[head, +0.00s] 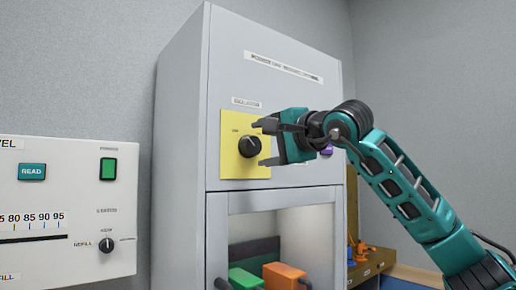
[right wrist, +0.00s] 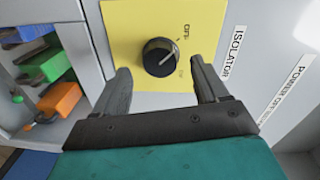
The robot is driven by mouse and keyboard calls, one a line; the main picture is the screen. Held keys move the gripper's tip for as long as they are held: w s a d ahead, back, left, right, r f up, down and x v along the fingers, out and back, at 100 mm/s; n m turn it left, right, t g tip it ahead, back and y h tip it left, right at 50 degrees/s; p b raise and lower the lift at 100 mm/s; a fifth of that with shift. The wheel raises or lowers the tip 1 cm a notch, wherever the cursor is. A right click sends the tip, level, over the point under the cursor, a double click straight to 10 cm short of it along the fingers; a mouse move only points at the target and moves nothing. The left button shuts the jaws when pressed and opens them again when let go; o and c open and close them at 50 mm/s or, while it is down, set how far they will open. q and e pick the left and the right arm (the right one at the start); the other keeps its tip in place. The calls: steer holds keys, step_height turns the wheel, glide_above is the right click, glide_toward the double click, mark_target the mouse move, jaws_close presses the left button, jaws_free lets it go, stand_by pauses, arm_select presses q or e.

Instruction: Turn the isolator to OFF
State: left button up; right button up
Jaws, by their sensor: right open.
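The isolator is a black round knob (head: 249,146) on a yellow plate (head: 232,165) on the front of a grey cabinet. In the right wrist view the knob (right wrist: 160,57) has a light pointer line, which does not point straight at the OFF label (right wrist: 178,33). My right gripper (head: 265,143) is open in front of the plate, its fingers spread wide. In the right wrist view the gripper (right wrist: 160,88) has one finger on each side of the knob's line, and the knob lies just beyond the fingertips, apart from them. My left gripper is not in view.
The grey cabinet (head: 180,150) has an open lower bay with a green block (head: 245,277) and an orange block (head: 285,275). A white panel (head: 60,190) with a READ button (head: 32,172), a green switch (head: 108,168) and a refill knob (head: 106,245) stands at left.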

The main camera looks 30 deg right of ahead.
steer(key=s+b, duration=0.1)
steer(key=s, duration=0.8)
steer(key=shift+s+d+r, duration=0.25)
steer(key=shift+s+d, duration=0.15)
steer(key=shift+w, duration=0.1)
